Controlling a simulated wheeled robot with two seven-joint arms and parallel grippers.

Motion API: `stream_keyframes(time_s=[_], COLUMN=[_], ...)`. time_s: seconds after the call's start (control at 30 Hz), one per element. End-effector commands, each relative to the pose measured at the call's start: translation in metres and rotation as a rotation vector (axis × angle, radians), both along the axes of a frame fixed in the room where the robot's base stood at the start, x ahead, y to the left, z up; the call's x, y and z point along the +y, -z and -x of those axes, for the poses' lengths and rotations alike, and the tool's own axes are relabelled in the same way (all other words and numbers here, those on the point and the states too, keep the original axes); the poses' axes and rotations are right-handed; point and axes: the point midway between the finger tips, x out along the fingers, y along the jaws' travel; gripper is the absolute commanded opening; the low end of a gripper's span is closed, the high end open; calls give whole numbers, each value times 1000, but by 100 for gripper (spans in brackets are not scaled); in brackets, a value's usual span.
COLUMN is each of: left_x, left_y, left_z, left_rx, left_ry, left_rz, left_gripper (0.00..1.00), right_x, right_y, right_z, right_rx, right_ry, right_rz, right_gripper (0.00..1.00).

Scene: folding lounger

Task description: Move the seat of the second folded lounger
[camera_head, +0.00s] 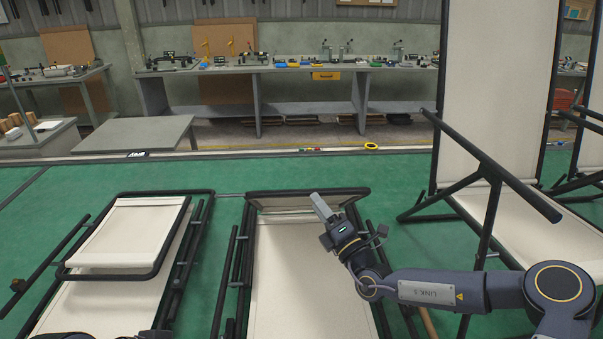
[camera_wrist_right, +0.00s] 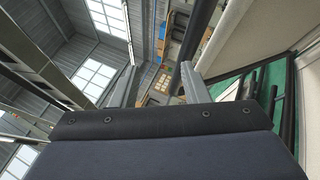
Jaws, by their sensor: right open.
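Two folded loungers with cream fabric and black tube frames lie on the green floor in the head view. One lounger (camera_head: 110,290) is at the left. The other folded lounger (camera_head: 300,270) is in the middle, with a tube-framed end part (camera_head: 265,193) slightly raised at its far end. I cannot tell for sure which is the second. My right gripper (camera_head: 322,208) is over the far end of the middle lounger, close to that raised part. In the right wrist view its jaws (camera_wrist_right: 162,88) are apart, with a dark tube beside the right-hand finger. Contact is unclear.
An upright lounger (camera_head: 500,80) with raised back and dark side tubes stands at the right, close to my right arm. A grey low table (camera_head: 135,135) and a long workbench (camera_head: 260,70) with tools are at the back. Green floor is clear between the loungers and bench.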

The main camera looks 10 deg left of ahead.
Motion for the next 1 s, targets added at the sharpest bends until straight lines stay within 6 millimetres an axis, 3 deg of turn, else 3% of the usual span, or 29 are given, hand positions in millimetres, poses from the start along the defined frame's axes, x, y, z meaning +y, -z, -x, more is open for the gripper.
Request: stream_keyframes(time_s=[0.1,0.2,0.63,1.0], left_x=[0,0,0,0], left_y=[-6,-8,-26,-28], left_z=[0,0,0,0], left_rx=[0,0,0,0], left_ry=[0,0,0,0], left_rz=[0,0,0,0], left_gripper=[36,36,36,36], right_x=[-3,-2,31,38], right_y=[18,24,8,7], right_z=[-18,-26,-75,-85], right_rx=[146,193,195,195], right_ry=[37,49,51,50], right_rz=[-113,-150,-151,-148], right_gripper=[41,41,41,41])
